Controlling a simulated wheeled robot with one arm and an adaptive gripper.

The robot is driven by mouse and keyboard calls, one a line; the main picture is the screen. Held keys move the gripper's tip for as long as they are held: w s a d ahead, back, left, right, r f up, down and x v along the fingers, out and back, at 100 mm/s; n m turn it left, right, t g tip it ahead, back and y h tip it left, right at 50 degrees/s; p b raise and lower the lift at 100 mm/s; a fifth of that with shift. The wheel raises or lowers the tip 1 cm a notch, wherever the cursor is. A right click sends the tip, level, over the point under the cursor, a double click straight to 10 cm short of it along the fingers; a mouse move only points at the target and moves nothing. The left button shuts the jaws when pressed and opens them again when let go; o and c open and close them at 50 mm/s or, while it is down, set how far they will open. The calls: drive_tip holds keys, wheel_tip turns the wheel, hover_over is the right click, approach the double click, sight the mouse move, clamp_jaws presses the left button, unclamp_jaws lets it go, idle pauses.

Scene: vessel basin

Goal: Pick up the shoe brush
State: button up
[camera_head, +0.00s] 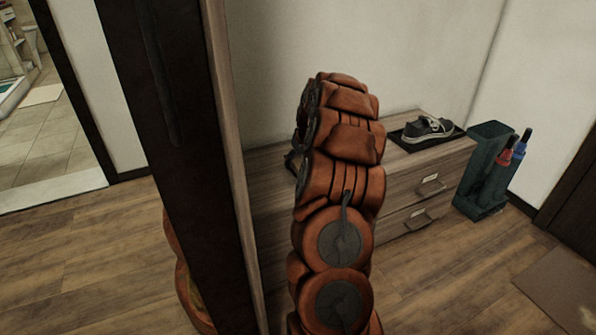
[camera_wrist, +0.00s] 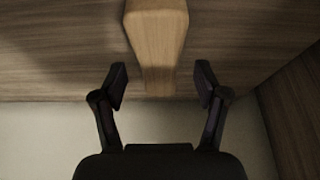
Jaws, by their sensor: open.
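In the wrist view, a smooth light-wood piece (camera_wrist: 156,40) with a narrower lower end looks like the shoe brush. Its upper part is cut off by the picture edge, and no bristles show. My gripper (camera_wrist: 162,84) is open, with its two dark fingers on either side of the narrow end and a gap on each side. I cannot tell the height between the fingers and the wood. In the head view, my orange arm hides the gripper and the brush does not show.
A wooden drawer cabinet (camera_head: 431,182) stands against the wall. A grey shoe (camera_head: 428,129) sits on a dark tray (camera_head: 407,142) on its top. A teal umbrella stand (camera_head: 484,172) stands to the right. A dark door edge (camera_head: 180,150) rises close on the left. Wooden floor is open in front.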

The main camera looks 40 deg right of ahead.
drive_tip(key=x, duration=0.2)
drive_tip(key=shift+w+d+f, duration=0.15)
drive_tip(key=shift+f, duration=0.1)
drive_tip(key=c, duration=1.3)
drive_tip(key=shift+r, duration=0.1)
drive_tip(key=shift+r+p, duration=0.7)
drive_tip(key=shift+r, duration=1.25)
drive_tip(key=shift+s+a+f, duration=0.15)
drive_tip(key=shift+s+a, duration=0.15)
drive_tip(key=shift+s, duration=0.3)
drive_tip(key=s+a+r+p, duration=0.1)
drive_tip(key=s+a+p, duration=0.2)
drive_tip(key=s, duration=1)
drive_tip(key=a, duration=0.3)
drive_tip(key=shift+s+a, duration=0.15)
